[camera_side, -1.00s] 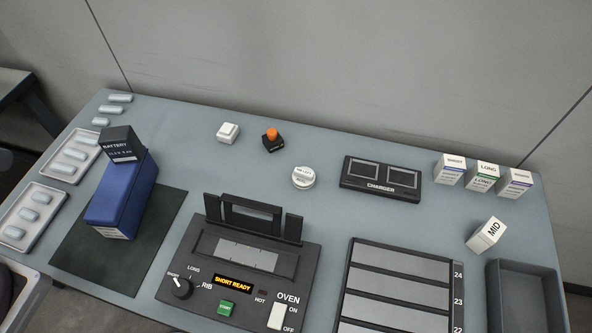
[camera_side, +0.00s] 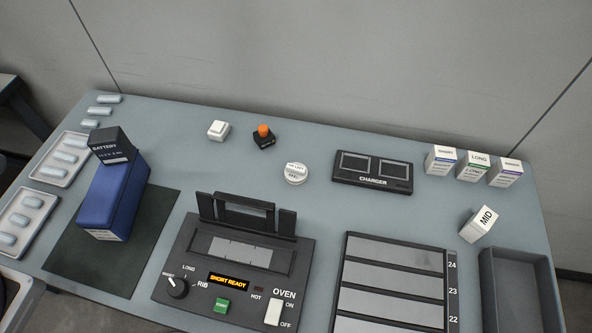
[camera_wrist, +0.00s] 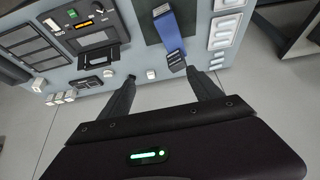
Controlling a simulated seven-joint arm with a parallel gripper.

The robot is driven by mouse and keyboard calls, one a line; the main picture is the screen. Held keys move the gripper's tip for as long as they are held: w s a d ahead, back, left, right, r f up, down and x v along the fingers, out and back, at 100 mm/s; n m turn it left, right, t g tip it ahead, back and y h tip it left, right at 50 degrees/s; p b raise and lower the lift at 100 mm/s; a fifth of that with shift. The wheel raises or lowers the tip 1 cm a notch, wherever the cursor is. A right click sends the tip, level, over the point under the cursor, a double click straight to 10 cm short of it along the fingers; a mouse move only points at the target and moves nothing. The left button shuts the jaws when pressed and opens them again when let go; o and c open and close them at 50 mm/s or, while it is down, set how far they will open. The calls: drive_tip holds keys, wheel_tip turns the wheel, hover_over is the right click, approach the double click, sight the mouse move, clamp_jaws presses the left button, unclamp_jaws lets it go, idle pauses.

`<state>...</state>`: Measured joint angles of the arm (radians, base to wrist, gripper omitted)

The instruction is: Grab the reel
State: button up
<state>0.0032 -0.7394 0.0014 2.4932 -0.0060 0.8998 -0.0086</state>
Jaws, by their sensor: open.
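A small white round item with print on its top and side (camera_side: 295,173), which looks like the reel, sits on the grey table behind the oven unit. It also shows small in the wrist view (camera_wrist: 108,73), left of my left finger. My gripper (camera_wrist: 160,73) shows only in the wrist view, its two dark fingers spread wide apart with nothing held between them. A white square-topped item (camera_wrist: 151,74) appears on the table beyond the gap between the fingers.
The charger (camera_side: 372,172) stands right of the reel, the orange-knobbed black item (camera_side: 263,137) behind it to the left. The oven unit (camera_side: 190,245) is in front. A blue case (camera_side: 112,200) bears a battery (camera_side: 110,145). Table around the reel is clear.

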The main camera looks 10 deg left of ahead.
drive_tip(key=w+d+r+n+g+h, duration=0.1)
drive_tip(key=w+d+r+n+h, duration=0.1)
drive_tip(key=w+d, duration=0.3)
drive_tip(key=n+g+h, duration=0.3)
drive_tip(key=n+g, duration=0.1)
drive_tip(key=n, duration=0.7)
hover_over(294, 166)
drive_tip(key=s+a, duration=0.1)
drive_tip(key=a, duration=0.8)
wheel_tip(294, 166, down, 17)
drive_tip(key=d+f+n, duration=0.1)
drive_tip(key=d+f, duration=0.2)
drive_tip(key=f, duration=0.3)
drive_tip(key=d+f+n, duration=0.1)
drive_tip(key=d+f, duration=0.2)
drive_tip(key=f, duration=0.4)
drive_tip(key=w+d+f+n+g, duration=0.1)
drive_tip(key=d+f, duration=0.2)
drive_tip(key=f, duration=0.3)
drive_tip(key=shift+f, duration=0.3)
drive_tip(key=shift+y, duration=0.3)
drive_tip(key=shift+c, duration=0.4)
